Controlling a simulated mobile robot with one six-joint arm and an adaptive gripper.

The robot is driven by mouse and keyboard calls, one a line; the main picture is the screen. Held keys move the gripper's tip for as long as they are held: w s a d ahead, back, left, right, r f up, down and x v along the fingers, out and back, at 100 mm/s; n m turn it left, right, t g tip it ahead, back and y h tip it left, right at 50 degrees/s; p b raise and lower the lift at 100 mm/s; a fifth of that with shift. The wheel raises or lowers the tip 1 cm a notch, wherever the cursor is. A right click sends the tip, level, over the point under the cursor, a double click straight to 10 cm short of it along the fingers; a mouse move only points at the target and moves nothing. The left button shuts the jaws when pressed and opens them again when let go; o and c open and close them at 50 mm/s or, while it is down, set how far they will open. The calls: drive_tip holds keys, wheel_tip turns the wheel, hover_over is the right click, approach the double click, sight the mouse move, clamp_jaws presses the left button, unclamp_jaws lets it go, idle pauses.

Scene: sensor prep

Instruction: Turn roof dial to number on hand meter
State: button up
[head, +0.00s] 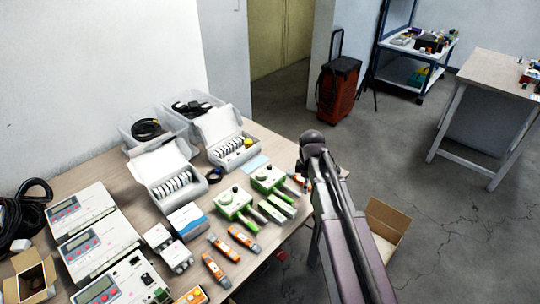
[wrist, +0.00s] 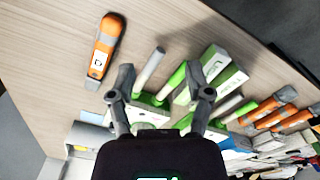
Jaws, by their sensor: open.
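Two green-and-white devices stand on the table in the head view, the left one (head: 235,201) and the right one (head: 268,178), each with a round knob on top and a rod handle. My gripper (head: 303,178) is at the table's right edge, mostly hidden by my arm, beside the right device. In the wrist view my gripper (wrist: 158,78) is open, with a green-and-white device (wrist: 148,108) and its pale rod partly between and behind the fingers. An orange hand meter (wrist: 102,47) lies to the upper left; its small display carries a mark too small to read. The dial setting is not readable.
More orange meters (head: 243,237) and green-and-white blocks (head: 271,211) lie close by. White boxes of discs (head: 170,180), grey bins (head: 195,110) and large white instruments (head: 85,220) fill the table's rear and left. A cardboard box (head: 385,220) is on the floor.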

drive_tip(key=w+a+r+n+p, duration=0.6)
drive_tip(key=w+a+r+n, duration=0.1)
drive_tip(key=n, duration=0.1)
wheel_tip(320, 180, up, 5)
drive_tip(key=n+p, duration=0.5)
drive_tip(key=n, duration=0.4)
hover_over(270, 165)
drive_tip(key=shift+s+a, duration=0.1)
drive_tip(key=shift+f, duration=0.2)
wheel_tip(270, 165, down, 13)
drive_tip(key=b, duration=1.4)
drive_tip(key=shift+f, duration=0.2)
drive_tip(key=shift+c, duration=0.3)
